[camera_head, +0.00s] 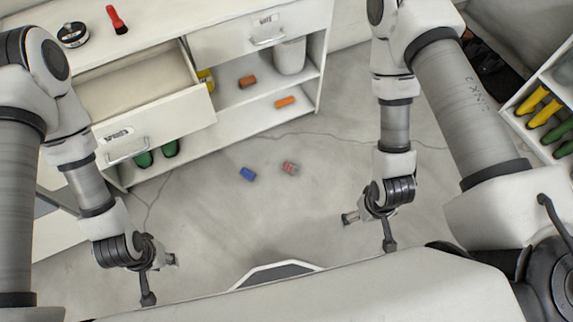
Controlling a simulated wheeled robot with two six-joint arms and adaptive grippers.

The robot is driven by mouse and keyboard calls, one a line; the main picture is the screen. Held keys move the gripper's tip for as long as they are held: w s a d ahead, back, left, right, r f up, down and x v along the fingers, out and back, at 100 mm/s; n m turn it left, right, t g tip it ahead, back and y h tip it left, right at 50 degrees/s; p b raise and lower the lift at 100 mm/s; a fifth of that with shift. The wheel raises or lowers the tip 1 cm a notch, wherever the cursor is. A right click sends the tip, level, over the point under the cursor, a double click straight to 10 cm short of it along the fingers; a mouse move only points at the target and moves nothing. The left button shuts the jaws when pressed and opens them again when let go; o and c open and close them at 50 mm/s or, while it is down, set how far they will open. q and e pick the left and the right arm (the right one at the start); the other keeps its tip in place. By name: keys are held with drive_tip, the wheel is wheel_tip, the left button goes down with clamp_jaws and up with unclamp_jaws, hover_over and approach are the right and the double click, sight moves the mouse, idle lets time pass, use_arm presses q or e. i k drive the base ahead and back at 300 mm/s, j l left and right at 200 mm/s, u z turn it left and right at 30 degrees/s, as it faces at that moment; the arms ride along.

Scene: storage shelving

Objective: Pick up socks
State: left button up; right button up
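No item can be clearly made out as socks. A small blue roll-like item (248,174) lies on the grey floor in front of the cabinet. A red and grey roll-like item (290,168) lies just right of it, apart from it. My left gripper (160,279) is at the lower left, its two fingers spread, with nothing between them. My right gripper (370,231) is right of centre, also with spread fingers and empty. Both are well apart from the floor items.
A white cabinet (221,137) has an open, empty-looking drawer (160,125). Its shelves hold a brown roll (247,82), an orange roll (285,102), a grey bin (290,57) and green footwear (170,149). A rack with yellow boots (541,107) stands right. The middle floor is otherwise clear.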

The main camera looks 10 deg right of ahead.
sight(288, 166)
drive_tip(key=i+l+u, duration=0.25)
drive_tip(key=l, duration=0.35)
drive_tip(key=i+l+u, duration=0.25)
drive_tip(key=l, duration=0.35)
drive_tip(key=l+u, duration=0.3)
drive_tip(key=l, duration=0.35)
drive_tip(key=i+l+u, duration=0.1)
drive_tip(key=l+u, duration=0.15)
drive_tip(key=l, duration=0.4)
